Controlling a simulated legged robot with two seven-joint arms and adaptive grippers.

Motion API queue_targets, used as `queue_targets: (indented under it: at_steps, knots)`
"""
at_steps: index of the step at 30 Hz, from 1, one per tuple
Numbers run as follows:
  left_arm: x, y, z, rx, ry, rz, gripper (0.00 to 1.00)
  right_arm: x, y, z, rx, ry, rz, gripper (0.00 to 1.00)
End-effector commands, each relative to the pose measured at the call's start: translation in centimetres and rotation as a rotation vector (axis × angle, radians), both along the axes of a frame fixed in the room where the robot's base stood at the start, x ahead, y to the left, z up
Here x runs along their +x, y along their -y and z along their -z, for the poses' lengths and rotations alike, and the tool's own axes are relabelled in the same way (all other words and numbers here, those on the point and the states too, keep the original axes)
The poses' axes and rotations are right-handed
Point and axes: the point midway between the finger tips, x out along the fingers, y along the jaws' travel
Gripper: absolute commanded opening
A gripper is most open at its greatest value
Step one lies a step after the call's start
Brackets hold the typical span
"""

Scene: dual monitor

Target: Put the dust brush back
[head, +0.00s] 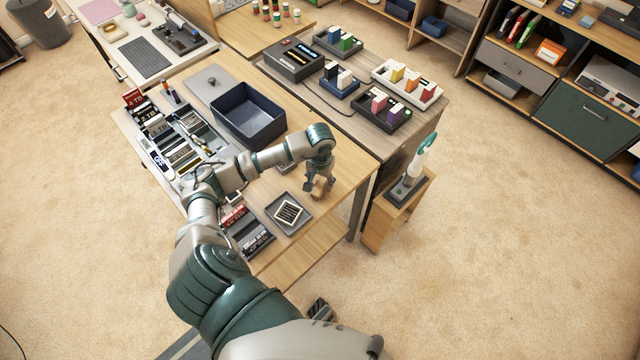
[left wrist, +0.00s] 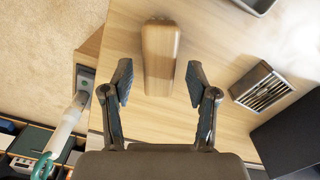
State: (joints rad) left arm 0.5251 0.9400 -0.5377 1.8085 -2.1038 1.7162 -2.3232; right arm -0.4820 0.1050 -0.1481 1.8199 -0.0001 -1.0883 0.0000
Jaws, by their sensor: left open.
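In the head view the brush (head: 321,189) is partly covered by my left gripper (head: 317,184), near the desk's right edge. In the left wrist view my left gripper (left wrist: 158,82) is open, its two fingers apart, one on each side of the brush's near end.
A grey tray with a striped square part (head: 288,212) lies close by. A dark blue bin (head: 250,141) stands behind, with rows of boxed parts (head: 176,152) at left. A white and green handheld device (head: 420,158) stands upright on a small wooden stand past the right edge.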

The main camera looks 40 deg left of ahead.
Motion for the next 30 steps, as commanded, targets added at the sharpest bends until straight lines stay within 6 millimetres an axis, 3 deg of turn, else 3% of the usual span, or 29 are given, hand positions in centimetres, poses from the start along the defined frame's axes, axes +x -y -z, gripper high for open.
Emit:
queue_targets:
  at_steps: [6, 12, 18, 30]
  knots:
    - [0.1, -0.1, -5.3, 0.003, 0.005, 0.000, 0.59, -0.5, 0.2, 0.9, -0.003, -0.013, -0.001, 0.40]
    - [0.1, 0.0, -8.5, 0.001, 0.004, 0.000, 0.59, -0.2, 0.2, 1.3, -0.004, -0.007, -0.001, 0.40]
    - [0.1, 0.0, -9.5, 0.000, 0.000, 0.000, 0.59, -0.1, 0.2, 1.4, -0.004, -0.005, -0.003, 0.40]
    - [0.1, 0.0, -9.5, 0.000, 0.000, 0.000, 0.59, -0.7, 0.1, 1.7, -0.003, -0.016, -0.003, 0.40]
